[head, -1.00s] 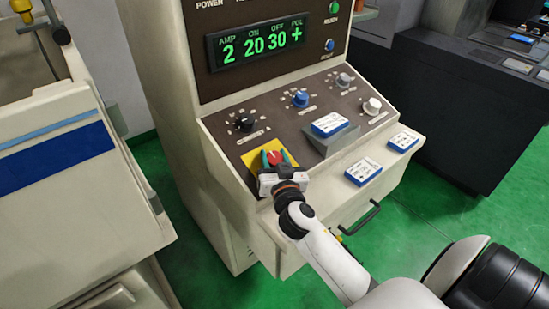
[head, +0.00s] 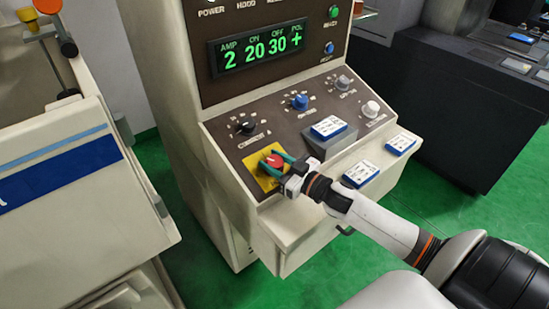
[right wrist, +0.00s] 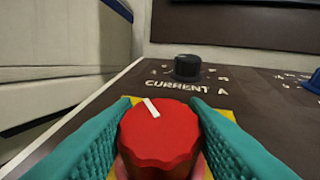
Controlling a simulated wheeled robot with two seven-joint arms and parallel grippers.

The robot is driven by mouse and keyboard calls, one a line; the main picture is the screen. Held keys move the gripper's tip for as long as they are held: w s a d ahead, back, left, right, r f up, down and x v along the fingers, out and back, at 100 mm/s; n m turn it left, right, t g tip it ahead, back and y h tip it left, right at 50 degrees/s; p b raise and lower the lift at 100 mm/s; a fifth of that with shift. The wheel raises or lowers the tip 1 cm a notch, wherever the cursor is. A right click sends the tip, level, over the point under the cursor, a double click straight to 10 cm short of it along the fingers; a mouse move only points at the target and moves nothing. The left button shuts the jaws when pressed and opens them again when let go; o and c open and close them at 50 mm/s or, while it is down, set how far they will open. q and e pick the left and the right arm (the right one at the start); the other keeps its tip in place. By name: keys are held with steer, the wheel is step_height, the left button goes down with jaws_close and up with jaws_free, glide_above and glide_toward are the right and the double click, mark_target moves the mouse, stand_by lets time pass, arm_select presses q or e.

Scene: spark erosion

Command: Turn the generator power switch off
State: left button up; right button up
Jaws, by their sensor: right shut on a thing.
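The power switch is a round red knob (head: 276,160) on a yellow plate (head: 251,167) at the lower left of the generator's sloping panel. My right gripper (head: 272,161) reaches it from the right, its teal fingers closed on either side of the knob. In the right wrist view the red knob (right wrist: 160,140) fills the space between both fingers. Its white pointer line tilts a little left of straight away from me. The knob's lower sides are hidden by the fingers. My left gripper is not in view.
The black CURRENT A knob (head: 246,124) sits just behind. A blue knob (head: 299,102) and white knobs are farther right. Blue-and-white boxes lie on a raised block and the front ledge (head: 361,174). The display (head: 253,53) is lit green. A cream machine (head: 75,150) stands left.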

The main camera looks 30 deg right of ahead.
steer(key=n+g+y, duration=0.1)
steer(key=n+y, duration=0.1)
steer(key=shift+d+n+y, duration=0.15)
steer(key=shift+n+y, duration=0.15)
steer(key=shift+w+n+g+y+b, duration=0.1)
steer(key=shift+n+g+y+b, duration=0.3)
steer(key=shift+n+g+y, duration=0.6)
steer(key=shift+n+g+y+b, duration=1.35)
steer(key=shift+n+g+y, duration=0.55)
steer(key=shift+n+g, duration=0.7)
steer(key=shift+n, duration=0.3)
steer(key=o, duration=1)
steer(key=shift+a, duration=0.2)
steer(key=shift+c, duration=0.2)
steer(key=shift+d, duration=0.1)
